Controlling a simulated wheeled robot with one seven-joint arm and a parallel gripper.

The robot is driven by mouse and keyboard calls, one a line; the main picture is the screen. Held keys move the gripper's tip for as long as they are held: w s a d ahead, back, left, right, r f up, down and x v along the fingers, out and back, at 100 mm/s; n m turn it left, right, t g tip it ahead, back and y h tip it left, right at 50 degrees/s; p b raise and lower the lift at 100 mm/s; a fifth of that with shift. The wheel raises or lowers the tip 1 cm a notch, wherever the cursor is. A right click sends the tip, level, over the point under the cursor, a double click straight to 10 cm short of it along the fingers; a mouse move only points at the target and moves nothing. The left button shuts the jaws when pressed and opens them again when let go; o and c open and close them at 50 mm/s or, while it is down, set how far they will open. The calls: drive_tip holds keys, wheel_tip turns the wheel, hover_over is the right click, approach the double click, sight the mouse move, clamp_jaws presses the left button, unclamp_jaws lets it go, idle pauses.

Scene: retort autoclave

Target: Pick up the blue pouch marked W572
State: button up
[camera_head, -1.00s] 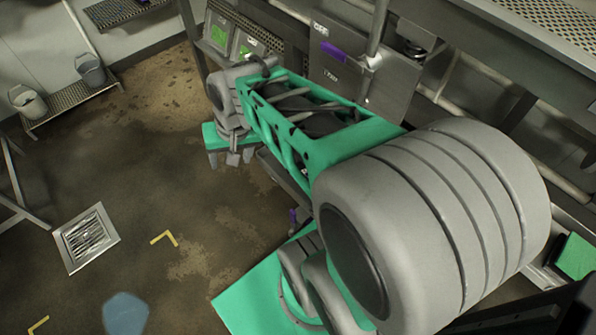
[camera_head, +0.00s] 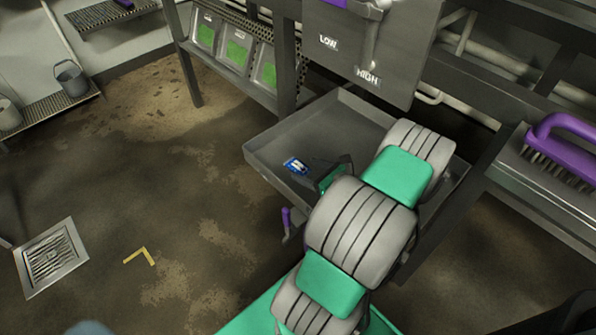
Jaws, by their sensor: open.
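A small blue pouch (camera_head: 296,167) with a white label lies in the left part of a grey metal tray (camera_head: 262,146). The label is too small to read. My gripper (camera_head: 325,176) is over the tray, just right of the pouch and apart from it as far as I can tell. It is small in the picture and partly hidden by my arm, which also covers the right part of the tray.
A grey panel marked LOW and HIGH (camera_head: 366,52) with a lever hangs behind the tray. A purple handle (camera_head: 287,222) sticks out below the tray's front. A purple brush (camera_head: 566,144) lies on the right shelf. Green-fronted bins (camera_head: 236,53) stand at the back.

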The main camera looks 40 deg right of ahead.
sight(301, 168)
drive_tip(key=x, duration=0.3)
drive_tip(key=shift+w+f+b, duration=0.1)
drive_tip(key=shift+w+b, duration=0.15)
drive_tip(key=shift+b, duration=0.15)
drive_tip(key=c, duration=1.4)
